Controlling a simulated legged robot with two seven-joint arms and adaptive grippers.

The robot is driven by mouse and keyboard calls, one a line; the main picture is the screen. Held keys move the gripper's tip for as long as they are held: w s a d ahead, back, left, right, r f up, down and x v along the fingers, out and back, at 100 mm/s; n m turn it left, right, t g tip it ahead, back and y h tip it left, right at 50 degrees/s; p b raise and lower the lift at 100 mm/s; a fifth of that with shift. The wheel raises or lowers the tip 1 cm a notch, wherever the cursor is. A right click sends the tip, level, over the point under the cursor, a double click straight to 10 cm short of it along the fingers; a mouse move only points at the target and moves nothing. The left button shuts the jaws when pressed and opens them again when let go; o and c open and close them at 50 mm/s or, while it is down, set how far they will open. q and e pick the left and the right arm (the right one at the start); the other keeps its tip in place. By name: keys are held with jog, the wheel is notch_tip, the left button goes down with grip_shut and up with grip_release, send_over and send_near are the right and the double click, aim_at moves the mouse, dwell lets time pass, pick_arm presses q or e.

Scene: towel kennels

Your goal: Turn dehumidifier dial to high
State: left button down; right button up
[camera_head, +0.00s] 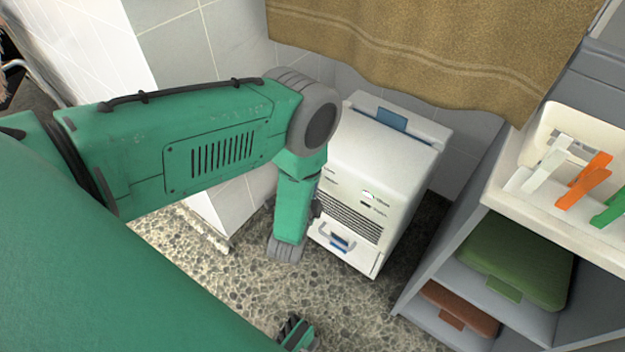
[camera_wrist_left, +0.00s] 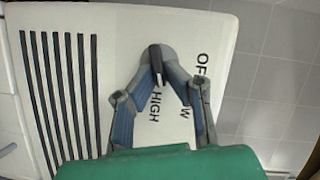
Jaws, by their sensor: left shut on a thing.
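The white dehumidifier (camera_head: 385,155) stands on the floor against the tiled wall in the head view. In the left wrist view its panel (camera_wrist_left: 110,30) fills much of the picture, with OFF, HIGH and a partly covered LOW printed on it. A grey round dial (camera_wrist_left: 168,54) with a dark bar sits there. The bar's lower end lies toward the word HIGH. My left gripper (camera_wrist_left: 158,78) is shut on the dial, its two fingers meeting at the bar. In the head view my left forearm hides the dial and most of that gripper.
A brown towel (camera_head: 430,45) hangs above the dehumidifier. A tiled wall edge is at the left. Pebbled floor (camera_head: 375,325) is free in front.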

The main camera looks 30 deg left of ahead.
pick_arm(q)
jog(key=shift+s+d+f+m+t+y+b, duration=0.15)
jog(key=shift+f+m+t+b, duration=0.2)
jog(key=shift+m, duration=0.35)
jog(key=shift+d+f+m+t+y+b, duration=0.15)
jog(key=shift+m+b, duration=0.3)
jog(key=shift+m, duration=0.25)
jog(key=c, duration=1.6)
grip_release()
jog(key=shift+c, duration=0.2)
jog(key=shift+a+r, duration=0.1)
jog(key=v, duration=1.2)
